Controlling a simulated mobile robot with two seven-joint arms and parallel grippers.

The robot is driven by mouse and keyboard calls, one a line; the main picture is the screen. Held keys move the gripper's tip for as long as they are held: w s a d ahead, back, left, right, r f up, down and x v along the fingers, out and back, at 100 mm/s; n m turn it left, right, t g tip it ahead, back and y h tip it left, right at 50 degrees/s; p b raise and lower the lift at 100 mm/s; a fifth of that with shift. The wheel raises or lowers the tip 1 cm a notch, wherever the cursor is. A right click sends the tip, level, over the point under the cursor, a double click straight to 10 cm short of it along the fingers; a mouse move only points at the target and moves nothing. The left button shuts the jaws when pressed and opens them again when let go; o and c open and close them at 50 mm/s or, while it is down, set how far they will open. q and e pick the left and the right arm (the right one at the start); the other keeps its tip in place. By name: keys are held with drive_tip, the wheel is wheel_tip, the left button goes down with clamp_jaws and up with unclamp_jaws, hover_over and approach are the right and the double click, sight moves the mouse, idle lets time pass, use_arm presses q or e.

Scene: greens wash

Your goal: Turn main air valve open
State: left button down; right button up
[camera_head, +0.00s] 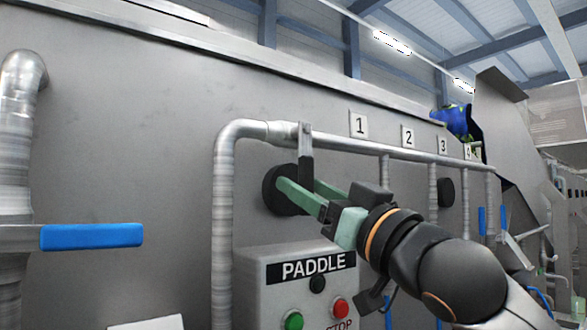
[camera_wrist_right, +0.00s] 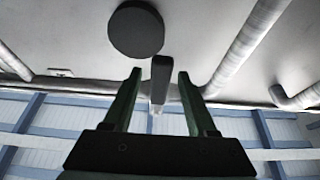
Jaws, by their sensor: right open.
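In the right wrist view the lever (camera_wrist_right: 160,78) stands between the two fingers of the gripper (camera_wrist_right: 157,82), with a gap on each side. A blue-handled lever (camera_head: 91,236) lies level on a pipe at the far left. My left gripper is not in view.
A round black disc (camera_head: 279,190) sits on the tank wall (camera_head: 130,130) behind the fingers. The PADDLE box (camera_head: 276,275), with green and red buttons, is just below my right gripper. Vertical pipes (camera_head: 432,190) stand to the right.

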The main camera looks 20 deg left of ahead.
drive_tip(key=shift+p+x, duration=0.5)
drive_tip(key=shift+x, duration=1.3)
clamp_jaws()
